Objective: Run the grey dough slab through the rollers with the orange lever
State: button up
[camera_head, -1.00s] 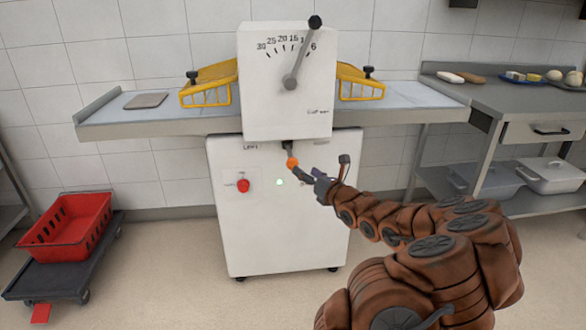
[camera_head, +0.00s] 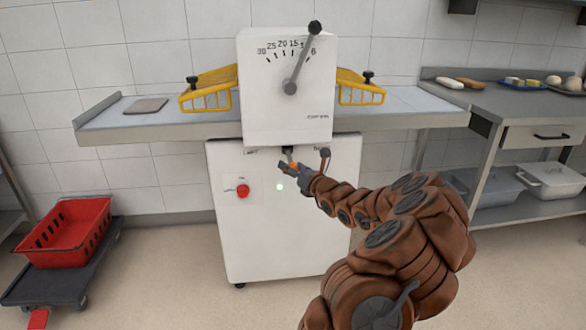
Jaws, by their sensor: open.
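The grey dough slab (camera_head: 146,106) lies flat on the left part of the machine's belt table (camera_head: 110,119). The roller machine (camera_head: 286,112) stands in the middle, with yellow guards (camera_head: 208,90) on both sides of its head. The orange lever (camera_head: 292,164) hangs below the head; its orange end is partly hidden behind my gripper. My gripper (camera_head: 286,168) is open, with its fingers at the orange end. I cannot tell whether they touch it.
A red stop button (camera_head: 242,190) and a green light (camera_head: 280,187) are on the machine's front. A red crate (camera_head: 66,235) on a dark dolly (camera_head: 85,262) stands at left. A steel counter (camera_head: 520,103) with food stands at right. The floor between is clear.

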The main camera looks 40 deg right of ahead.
grip_shut()
dwell(0.5)
